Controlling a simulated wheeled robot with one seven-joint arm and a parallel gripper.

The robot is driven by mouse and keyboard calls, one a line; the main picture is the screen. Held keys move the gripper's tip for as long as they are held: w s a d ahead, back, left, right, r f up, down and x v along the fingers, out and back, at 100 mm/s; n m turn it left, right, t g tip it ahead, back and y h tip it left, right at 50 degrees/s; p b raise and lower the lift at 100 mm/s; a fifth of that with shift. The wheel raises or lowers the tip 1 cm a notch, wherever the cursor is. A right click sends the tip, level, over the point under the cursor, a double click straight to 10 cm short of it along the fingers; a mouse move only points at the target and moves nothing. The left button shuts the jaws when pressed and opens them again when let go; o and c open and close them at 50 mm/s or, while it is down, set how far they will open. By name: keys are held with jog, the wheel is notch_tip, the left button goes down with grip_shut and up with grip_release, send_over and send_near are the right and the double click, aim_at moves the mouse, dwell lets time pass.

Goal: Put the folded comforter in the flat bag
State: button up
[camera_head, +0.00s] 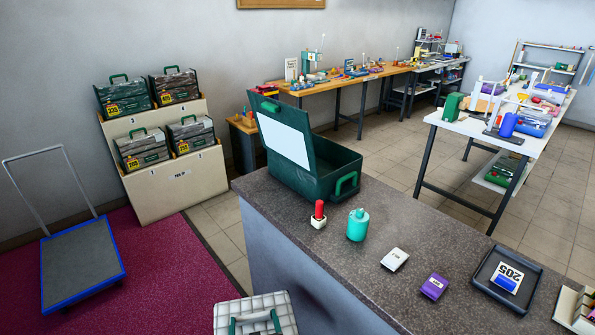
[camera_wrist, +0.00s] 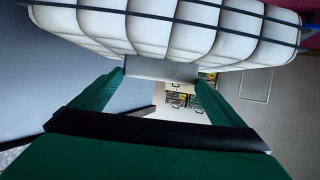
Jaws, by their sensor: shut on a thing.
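A white quilted bundle with dark grid lines, which I take as the folded comforter (camera_wrist: 200,30), fills the top of the wrist view. A pale, grid-marked block with a green bar on it, seemingly the same bundle, shows at the bottom edge of the head view (camera_head: 225,318). My gripper (camera_wrist: 160,78) has green fingers shut at the bundle's edge, with a grey strip between them; the exact grip is partly hidden. A green case-like bag (camera_head: 315,181) stands on the counter, lid open with a white inner panel.
The dark counter (camera_head: 300,235) also holds a red-topped stamp (camera_head: 319,214), teal bottle (camera_head: 358,225), white block (camera_head: 395,259), purple block (camera_head: 434,287) and black tray (camera_head: 483,274). Left are a bag rack (camera_head: 180,185) and a blue cart (camera_head: 85,265).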

jog(key=s+d+f+m+h, duration=0.2)
jog(key=s+d+f+h, duration=0.1)
jog(key=s+d+f, duration=0.7)
jog(key=d, duration=0.3)
jog(key=shift+s+d+m+t, duration=0.3)
jog(key=shift+s+m, duration=0.05)
jog(key=shift+m, duration=0.05)
jog(key=shift+f, duration=0.15)
